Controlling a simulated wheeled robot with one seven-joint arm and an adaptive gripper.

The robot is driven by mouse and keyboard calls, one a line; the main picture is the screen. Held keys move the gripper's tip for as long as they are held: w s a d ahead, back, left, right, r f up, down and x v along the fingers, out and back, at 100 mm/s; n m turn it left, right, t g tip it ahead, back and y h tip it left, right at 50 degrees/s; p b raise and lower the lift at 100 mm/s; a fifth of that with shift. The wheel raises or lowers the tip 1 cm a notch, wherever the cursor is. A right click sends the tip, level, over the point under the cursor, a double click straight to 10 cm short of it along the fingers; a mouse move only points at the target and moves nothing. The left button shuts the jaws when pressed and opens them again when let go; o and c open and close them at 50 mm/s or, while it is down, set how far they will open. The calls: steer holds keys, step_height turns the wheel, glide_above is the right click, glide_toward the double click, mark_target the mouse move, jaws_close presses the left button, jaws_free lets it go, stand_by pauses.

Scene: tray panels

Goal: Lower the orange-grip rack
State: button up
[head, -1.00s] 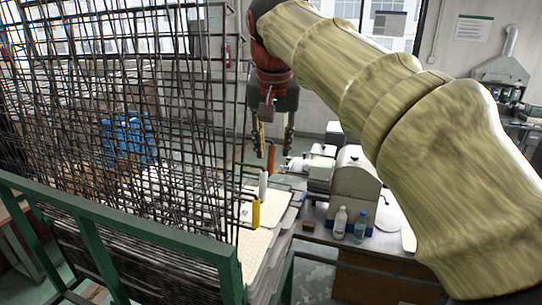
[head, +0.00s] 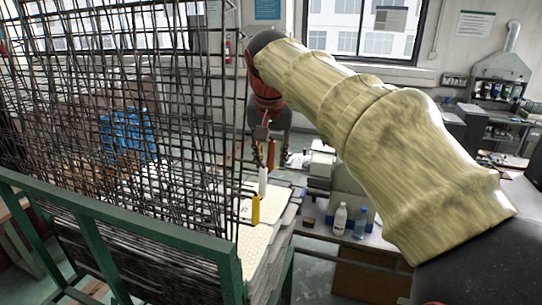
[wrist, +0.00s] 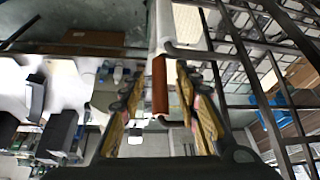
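The orange grip (wrist: 160,85) shows in the wrist view as a reddish-orange sleeve on a bent rod. It lies between the two fingers of my gripper (wrist: 159,76), with a gap visible on each side. My gripper also shows in the head view (head: 265,156), pointing down at the right edge of the raised wire racks (head: 190,100); there the orange grip is mostly hidden by the fingers. The white grip (head: 263,182) is just below my gripper, and the yellow grip (head: 255,209) is lower and nearer. Which wire grid belongs to the orange grip cannot be told.
A green frame (head: 130,228) stands in front of the racks. Pale stacked panels (head: 262,242) lie below the grips. A white bottle (head: 340,219) and a blue bottle (head: 360,222) stand on the table at right. Wire bars fill the right of the wrist view.

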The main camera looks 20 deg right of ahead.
steer(key=c, duration=0.8)
jaws_close()
